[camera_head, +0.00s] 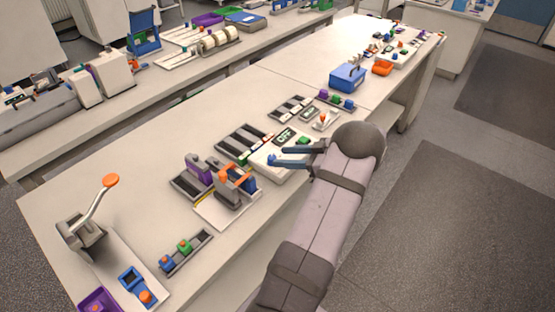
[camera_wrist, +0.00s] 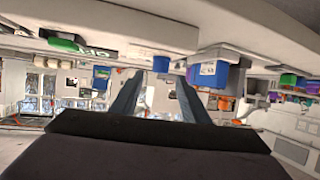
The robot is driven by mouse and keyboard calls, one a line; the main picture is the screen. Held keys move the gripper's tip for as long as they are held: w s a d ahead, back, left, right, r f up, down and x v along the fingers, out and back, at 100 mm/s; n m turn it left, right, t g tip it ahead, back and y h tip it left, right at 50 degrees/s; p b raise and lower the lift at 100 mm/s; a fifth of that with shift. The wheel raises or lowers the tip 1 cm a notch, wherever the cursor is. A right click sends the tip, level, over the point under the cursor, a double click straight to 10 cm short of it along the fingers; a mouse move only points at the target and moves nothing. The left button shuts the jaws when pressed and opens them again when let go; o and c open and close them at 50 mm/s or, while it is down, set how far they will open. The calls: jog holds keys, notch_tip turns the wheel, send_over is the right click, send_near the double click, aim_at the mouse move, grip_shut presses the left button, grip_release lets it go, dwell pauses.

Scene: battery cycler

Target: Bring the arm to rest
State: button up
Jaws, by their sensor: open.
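My gripper (camera_head: 288,155) is at the end of my arm, which reaches in from the lower edge of the head view. Its two blue-grey fingers are apart and point left, above or beside a white device with a small display (camera_head: 284,135). Nothing shows between the fingers. In the wrist view the two fingers of my gripper (camera_wrist: 157,88) stand apart with empty space between them. The height of the fingers over the bench (camera_head: 130,155) is hard to tell.
A grey-orange fixture (camera_head: 235,187) stands left of my gripper. A lever press (camera_head: 85,232) with an orange knob is at the near left. A blue box (camera_head: 347,77) and an orange bin (camera_head: 382,68) stand farther back. The floor right of my arm is clear.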

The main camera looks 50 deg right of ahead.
jog(key=shift+v, duration=0.9)
